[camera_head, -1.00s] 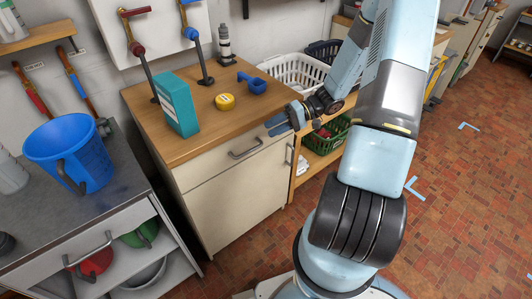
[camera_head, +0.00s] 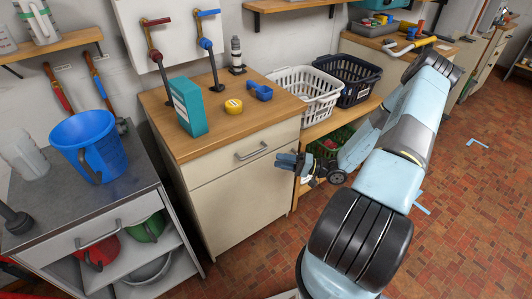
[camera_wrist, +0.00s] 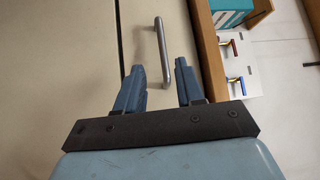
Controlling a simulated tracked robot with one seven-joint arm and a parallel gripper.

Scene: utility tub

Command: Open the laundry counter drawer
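The laundry counter (camera_head: 226,139) has a wooden top and cream front, with a shut drawer (camera_head: 225,162) just under the top. A metal bar handle (camera_head: 251,151) is on the drawer front. My gripper (camera_head: 282,164) is to the right of the handle in the head view, in front of the counter. In the wrist view my gripper (camera_wrist: 158,82) has its two blue fingers apart with nothing between them. The handle (camera_wrist: 162,50) shows beyond the fingertips, its near end close to the right finger. No contact with the handle is clear.
On the counter are a teal box (camera_head: 187,106), a yellow tin (camera_head: 233,106) and a blue scoop (camera_head: 259,91). A white basket (camera_head: 305,95) and a dark basket (camera_head: 346,80) stand behind to the right. A metal bench (camera_head: 100,195) stands left. Tiled floor at right is open.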

